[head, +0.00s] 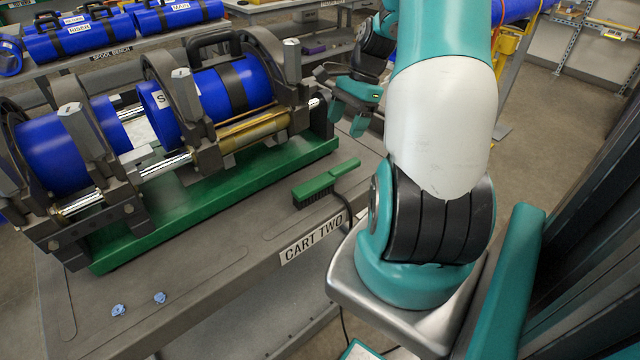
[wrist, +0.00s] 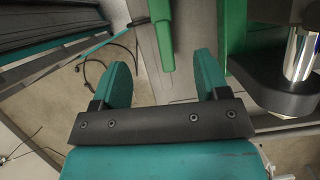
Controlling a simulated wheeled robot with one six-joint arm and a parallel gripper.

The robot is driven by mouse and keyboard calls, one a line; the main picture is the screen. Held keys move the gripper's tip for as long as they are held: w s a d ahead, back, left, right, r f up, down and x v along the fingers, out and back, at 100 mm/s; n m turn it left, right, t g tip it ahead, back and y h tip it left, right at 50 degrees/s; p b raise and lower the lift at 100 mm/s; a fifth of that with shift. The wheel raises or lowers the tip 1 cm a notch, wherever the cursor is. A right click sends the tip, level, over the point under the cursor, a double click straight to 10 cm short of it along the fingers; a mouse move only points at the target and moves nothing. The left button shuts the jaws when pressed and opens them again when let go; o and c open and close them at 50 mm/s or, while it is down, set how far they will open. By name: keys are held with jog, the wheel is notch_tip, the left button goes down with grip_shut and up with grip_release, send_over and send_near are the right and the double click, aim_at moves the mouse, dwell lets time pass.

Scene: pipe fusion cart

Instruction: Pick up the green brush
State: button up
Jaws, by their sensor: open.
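The green brush (head: 322,187) with dark bristles lies on the grey cart top, beside the green base of the pipe fusion machine and near the cart's edge. It also shows in the wrist view (wrist: 161,35), where its narrow handle end reaches down between the lines of my two fingers. My gripper (head: 348,120) is open and empty, with teal fingers, above and beyond the brush in the head view. In the wrist view my fingers (wrist: 163,62) stand on either side of the handle's end, apart from it. I cannot tell the exact height gap.
The fusion machine (head: 205,185), with blue pipes in its clamps, stands left of the brush. Two small blue crumpled bits (head: 139,303) lie on the cart's front. A dark cable runs off the cart edge near the brush. A spool bench (head: 110,52) is behind.

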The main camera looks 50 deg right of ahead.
jog(key=p, duration=0.1)
send_near(325, 177)
jog(key=x, duration=0.5)
jog(key=shift+a+f, duration=0.15)
jog(key=shift+p+x, duration=0.7)
jog(key=shift+x, duration=2.2)
jog(key=c, duration=1)
jog(key=shift+c, duration=0.2)
notch_tip(325, 177, up, 20)
jog(key=b, duration=0.1)
